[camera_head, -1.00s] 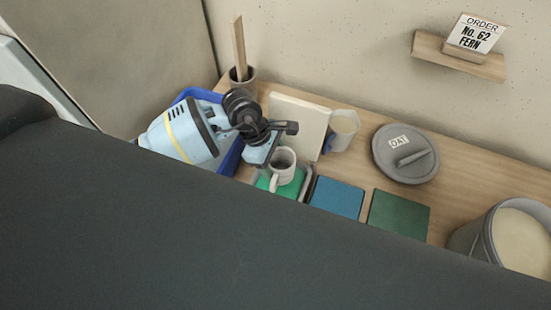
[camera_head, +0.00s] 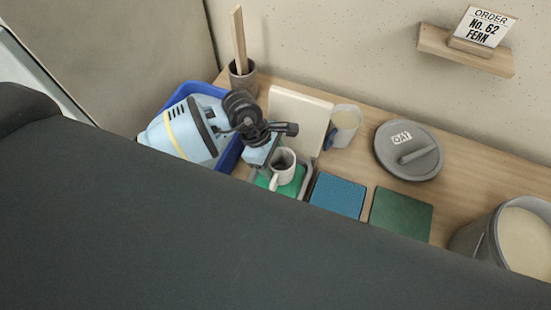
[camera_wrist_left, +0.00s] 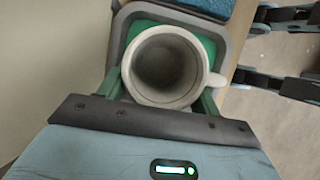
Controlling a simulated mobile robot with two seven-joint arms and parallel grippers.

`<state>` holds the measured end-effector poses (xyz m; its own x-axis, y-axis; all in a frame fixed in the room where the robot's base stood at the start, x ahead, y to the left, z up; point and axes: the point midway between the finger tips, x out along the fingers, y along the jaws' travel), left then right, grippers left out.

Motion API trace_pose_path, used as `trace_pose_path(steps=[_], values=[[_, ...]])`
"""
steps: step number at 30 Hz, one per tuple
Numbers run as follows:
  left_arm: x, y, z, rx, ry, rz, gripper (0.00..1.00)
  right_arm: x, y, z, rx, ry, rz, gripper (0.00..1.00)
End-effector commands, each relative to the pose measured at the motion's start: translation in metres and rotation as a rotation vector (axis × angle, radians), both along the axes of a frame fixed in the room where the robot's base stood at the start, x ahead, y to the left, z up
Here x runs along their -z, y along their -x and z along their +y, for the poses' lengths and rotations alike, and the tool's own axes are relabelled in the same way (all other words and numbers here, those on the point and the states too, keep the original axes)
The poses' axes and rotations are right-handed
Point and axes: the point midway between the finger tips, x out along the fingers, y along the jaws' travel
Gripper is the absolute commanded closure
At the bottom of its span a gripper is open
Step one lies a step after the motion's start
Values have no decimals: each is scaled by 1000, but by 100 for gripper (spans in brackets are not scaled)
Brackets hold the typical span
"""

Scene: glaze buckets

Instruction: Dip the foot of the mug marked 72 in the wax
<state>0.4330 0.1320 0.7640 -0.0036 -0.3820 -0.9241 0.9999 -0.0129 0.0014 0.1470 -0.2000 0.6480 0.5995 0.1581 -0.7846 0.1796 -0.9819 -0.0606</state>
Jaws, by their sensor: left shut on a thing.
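A white-grey mug (camera_head: 283,165) is upright in my left gripper (camera_head: 272,165), with its handle toward the front. In the left wrist view I look down into the empty mug (camera_wrist_left: 163,66), between the green fingers of my left gripper (camera_wrist_left: 160,85), handle to the right. The mug is over a grey tray (camera_head: 307,180) with a bright green surface (camera_head: 292,188). Whether its foot touches the green is hidden. No number shows on the mug, and no label says which thing is the wax.
A blue pad (camera_head: 338,196) and a dark green pad (camera_head: 401,214) lie right of the tray. An OAT lid (camera_head: 408,165), a bucket of cream liquid (camera_head: 470,240), a cream board (camera_head: 298,112), another mug (camera_head: 346,122) and a blue bin (camera_head: 232,152) stand around. A dark part hides the front.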

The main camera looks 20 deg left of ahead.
Motion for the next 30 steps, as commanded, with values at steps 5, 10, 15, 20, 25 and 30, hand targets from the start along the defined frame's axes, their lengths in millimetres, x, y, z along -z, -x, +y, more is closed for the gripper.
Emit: trace_pose_path(steps=[5,10,15,20,25,30], values=[[5,0,0,0,1,0,68,4,4,0,0,0,9,64],[10,0,0,0,1,0,68,6,5,0,0,-1,12,64],[12,0,0,0,1,-1,68,7,6,1,3,-3,15,64],[12,-1,0,-1,1,-2,68,7,6,2,6,-4,14,64],[11,-1,0,-1,1,-2,68,7,5,2,7,-5,13,64],[12,-1,0,-1,1,-2,68,7,4,2,6,-4,11,64]])
